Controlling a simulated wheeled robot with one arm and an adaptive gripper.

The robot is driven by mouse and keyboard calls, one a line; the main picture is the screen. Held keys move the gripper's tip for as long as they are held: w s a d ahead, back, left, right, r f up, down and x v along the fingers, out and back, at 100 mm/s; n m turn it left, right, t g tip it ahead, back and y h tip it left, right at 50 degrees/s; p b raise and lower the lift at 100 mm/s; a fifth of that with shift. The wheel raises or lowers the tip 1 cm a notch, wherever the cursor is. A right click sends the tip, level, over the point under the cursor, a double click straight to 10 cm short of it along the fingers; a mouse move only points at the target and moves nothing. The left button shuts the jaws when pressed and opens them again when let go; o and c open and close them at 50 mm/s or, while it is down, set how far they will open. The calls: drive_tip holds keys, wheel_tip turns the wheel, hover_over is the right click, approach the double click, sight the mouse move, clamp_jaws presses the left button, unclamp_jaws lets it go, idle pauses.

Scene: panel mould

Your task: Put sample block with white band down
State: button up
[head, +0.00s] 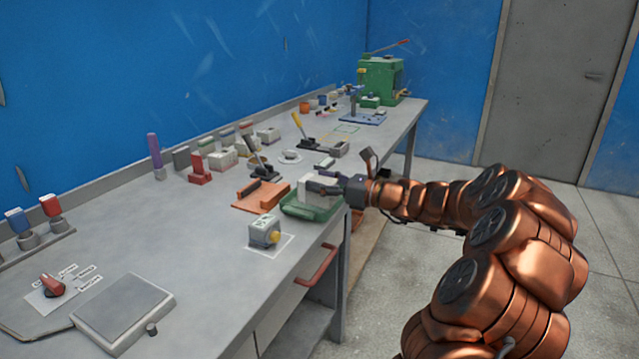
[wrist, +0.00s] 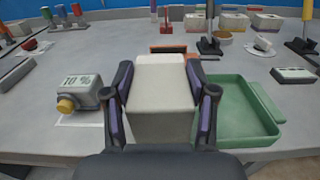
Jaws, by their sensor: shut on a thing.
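My gripper (head: 327,184) is shut on a pale grey block (wrist: 162,105), the sample block, with one dark finger pad on each side of it in the wrist view (wrist: 160,82). The block's top is off-white and its near side greyer; I cannot make out a separate white band. In the head view the block (head: 306,188) is at the green tray (head: 312,212), near the bench's front edge. In the wrist view the tray (wrist: 240,138) lies to the right of the block, with its visible floor empty. I cannot tell whether the block touches anything below.
A grey box with a yellow knob (head: 264,232) stands on a white-outlined patch left of the tray. An orange plate (head: 254,196) lies behind the tray. Black-handled levers (head: 262,168) and small blocks stand farther back. The bench's left middle (head: 170,230) is clear.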

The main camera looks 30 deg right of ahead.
drive_tip(key=w+d, duration=0.1)
drive_tip(key=w, duration=0.1)
drive_tip(key=w+d, duration=0.1)
drive_tip(key=w, duration=0.1)
drive_tip(key=w+d, duration=0.2)
drive_tip(key=shift+w+f, duration=0.35)
drive_tip(key=shift+w, duration=0.05)
drive_tip(key=shift+f, duration=1.75)
drive_tip(key=shift+f, duration=0.1)
drive_tip(key=o, duration=1.5)
drive_tip(key=shift+c, duration=0.2)
drive_tip(key=v, duration=1.2)
